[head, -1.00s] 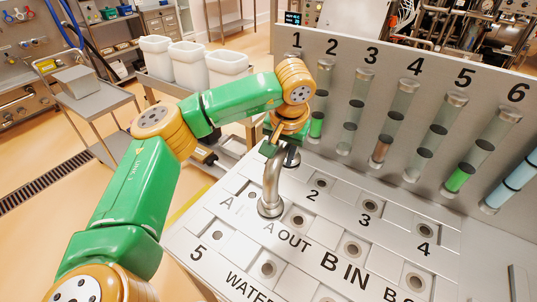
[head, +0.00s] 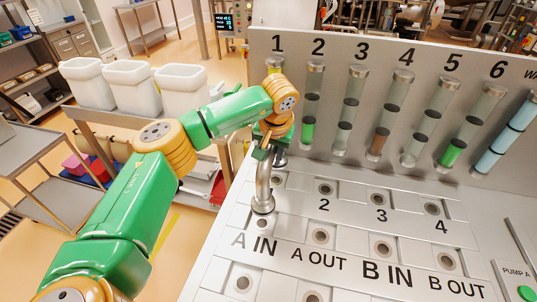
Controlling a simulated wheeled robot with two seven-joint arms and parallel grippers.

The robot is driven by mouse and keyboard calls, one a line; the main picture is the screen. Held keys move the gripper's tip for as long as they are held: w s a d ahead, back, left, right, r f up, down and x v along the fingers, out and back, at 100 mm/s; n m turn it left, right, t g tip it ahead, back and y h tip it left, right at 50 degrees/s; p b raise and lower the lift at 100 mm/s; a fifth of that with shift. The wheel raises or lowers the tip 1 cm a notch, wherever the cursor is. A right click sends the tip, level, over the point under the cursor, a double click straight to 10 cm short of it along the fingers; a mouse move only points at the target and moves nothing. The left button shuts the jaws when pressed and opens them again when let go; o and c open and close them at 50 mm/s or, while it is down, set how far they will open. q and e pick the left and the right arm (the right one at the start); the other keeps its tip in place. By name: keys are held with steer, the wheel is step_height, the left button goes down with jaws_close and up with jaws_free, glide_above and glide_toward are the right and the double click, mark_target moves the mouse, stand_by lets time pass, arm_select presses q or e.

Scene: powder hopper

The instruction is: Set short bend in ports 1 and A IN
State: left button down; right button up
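The short bend (head: 264,186) is a shiny metal U-shaped pipe with a collar on its near foot. My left gripper (head: 266,150) is at its top and appears shut on it, though the fingers are small and partly hidden. The bend is upright. Its near foot is just behind the A IN label (head: 254,244) and its far leg is near port 1 (head: 277,181). Both feet seem slightly above the panel, but the exact gap is hard to tell. My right gripper is not in view.
The port panel (head: 222,262) has open ports 2 (head: 325,188), 3 (head: 378,198), 4 (head: 432,208) and A OUT (head: 320,236). A wall with numbered tubes (head: 310,105) rises behind. White bins (head: 130,88) stand at left. A green Pump A button (head: 527,293) is at right.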

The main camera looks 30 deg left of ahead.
arm_select(q)
steer(key=b+x, duration=0.1)
steer(key=x, duration=0.1)
steer(key=b+x, duration=0.1)
steer(key=x, duration=0.1)
steer(key=s+d+b+x, duration=0.1)
steer(key=b+x, duration=0.1)
steer(key=shift+a+f, duration=0.1)
steer(key=shift+f, duration=0.15)
steer(key=shift+a+f, duration=0.1)
steer(key=shift+f, duration=0.35)
steer(key=c, duration=0.5)
jaws_free()
steer(key=shift+s, duration=0.1)
steer(key=shift+o, duration=0.5)
steer(key=shift+r, duration=0.1)
steer(key=b+v, duration=0.2)
steer(key=v, duration=0.5)
steer(key=shift+s, duration=0.1)
